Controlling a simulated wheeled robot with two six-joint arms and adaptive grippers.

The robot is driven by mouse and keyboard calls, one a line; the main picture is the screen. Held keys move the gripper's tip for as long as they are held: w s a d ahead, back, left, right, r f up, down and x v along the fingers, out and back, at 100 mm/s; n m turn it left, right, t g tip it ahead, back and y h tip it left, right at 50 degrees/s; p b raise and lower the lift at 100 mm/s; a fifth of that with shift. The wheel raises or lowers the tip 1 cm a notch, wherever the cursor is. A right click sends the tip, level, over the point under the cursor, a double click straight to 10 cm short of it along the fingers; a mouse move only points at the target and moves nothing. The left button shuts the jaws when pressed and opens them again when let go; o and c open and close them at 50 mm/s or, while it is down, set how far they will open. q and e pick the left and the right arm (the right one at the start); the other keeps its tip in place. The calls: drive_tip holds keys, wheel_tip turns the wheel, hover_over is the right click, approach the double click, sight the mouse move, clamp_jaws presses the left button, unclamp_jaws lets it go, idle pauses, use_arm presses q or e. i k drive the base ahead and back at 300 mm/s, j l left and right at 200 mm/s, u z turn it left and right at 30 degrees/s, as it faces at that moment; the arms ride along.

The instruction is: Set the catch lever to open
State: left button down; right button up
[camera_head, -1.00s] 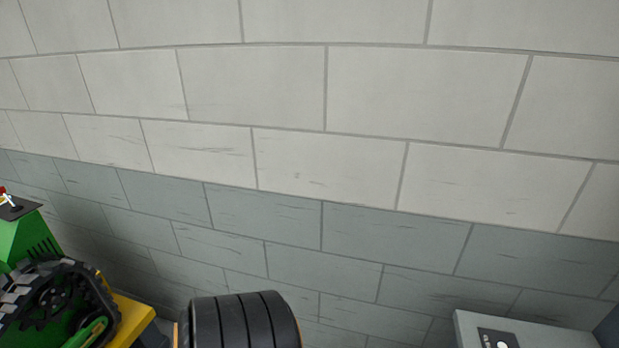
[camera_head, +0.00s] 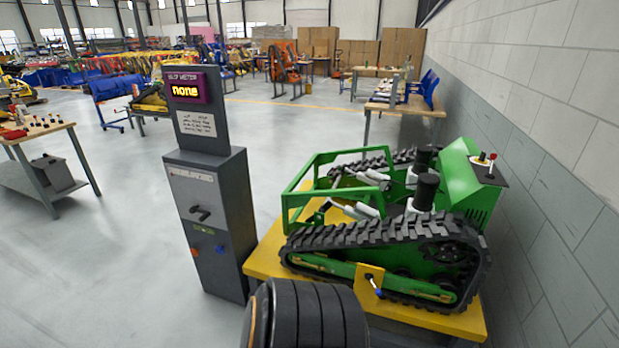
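A green tracked carrier (camera_head: 460,190) with black tracks stands on a yellow platform (camera_head: 262,262) at the right. A small lever (camera_head: 375,286) with a blue tip sits on a yellow bracket at the carrier's near side. A red-tipped lever (camera_head: 491,158) stands on a dark plate on top of the green body. A dark handle (camera_head: 200,213) is on the front of a grey cabinet. No label shows which of these is the catch lever. Neither of my grippers is in view.
The grey cabinet (camera_head: 205,260) carries a display (camera_head: 186,90) reading "none". A wall (camera_head: 560,170) runs along the right. A table (camera_head: 25,137) stands at the left. The floor left of the cabinet is clear.

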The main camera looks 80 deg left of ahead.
sight(378, 293)
drive_tip(key=u, duration=0.45)
drive_tip(key=k+u, duration=0.1)
drive_tip(key=u, duration=0.35)
drive_tip(key=j+u, duration=0.1)
drive_tip(key=u, duration=0.4)
drive_tip(key=k+u, duration=0.1)
drive_tip(key=u, duration=0.35)
